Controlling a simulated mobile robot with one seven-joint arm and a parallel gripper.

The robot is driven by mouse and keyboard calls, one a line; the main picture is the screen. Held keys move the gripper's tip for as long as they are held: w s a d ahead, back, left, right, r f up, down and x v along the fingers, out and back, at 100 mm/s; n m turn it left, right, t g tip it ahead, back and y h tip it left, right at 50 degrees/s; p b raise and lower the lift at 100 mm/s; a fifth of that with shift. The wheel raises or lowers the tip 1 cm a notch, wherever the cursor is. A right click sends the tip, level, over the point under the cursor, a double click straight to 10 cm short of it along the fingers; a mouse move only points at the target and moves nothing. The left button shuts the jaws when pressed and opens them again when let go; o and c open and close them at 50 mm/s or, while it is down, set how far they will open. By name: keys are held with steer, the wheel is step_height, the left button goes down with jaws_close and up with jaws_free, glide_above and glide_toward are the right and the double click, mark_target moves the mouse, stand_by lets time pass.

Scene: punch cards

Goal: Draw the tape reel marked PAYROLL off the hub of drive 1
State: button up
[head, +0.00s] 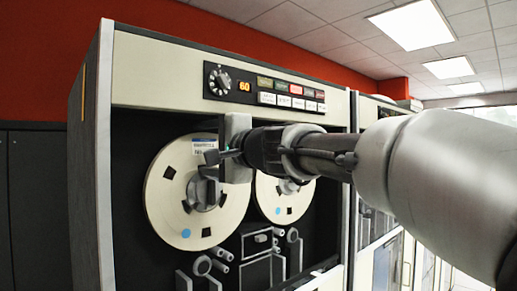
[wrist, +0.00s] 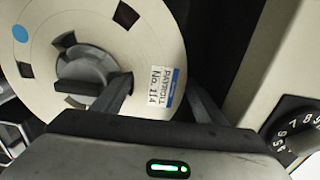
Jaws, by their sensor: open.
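A cream tape reel (head: 168,205) sits upright on the hub (head: 203,193) at the left of the tape drive (head: 130,70). In the wrist view the reel (wrist: 45,110) carries a white and blue label (wrist: 161,88) reading PAYROLL No. 114. My gripper (head: 209,165) is open in front of the reel's upper right part. In the wrist view, one finger of my gripper (wrist: 160,98) lies over the reel face between hub and label. The other finger is beyond the rim, against the dark recess. I cannot tell whether either finger touches the reel. The grey hub (wrist: 82,72) is partly visible and empty of my grip.
A second cream reel (head: 283,207) is mounted to the right, partly behind my arm. A panel (head: 265,88) with a knob, an orange 60 and coloured lamps is above. Tape guides (head: 262,240) stick out below the reels. More cabinets (head: 375,225) stand to the right.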

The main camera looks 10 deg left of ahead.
steer(key=c, duration=1)
steer(key=shift+r, duration=0.15)
steer(key=c, duration=0.3)
steer(key=b+v, duration=0.3)
steer(key=v, duration=0.4)
steer(key=shift+s+d, duration=0.2)
steer(key=shift+d, duration=0.05)
stand_by(2.4)
steer(key=b+v, duration=0.3)
steer(key=v, duration=0.8)
steer(key=shift+w, duration=0.15)
stand_by(0.5)
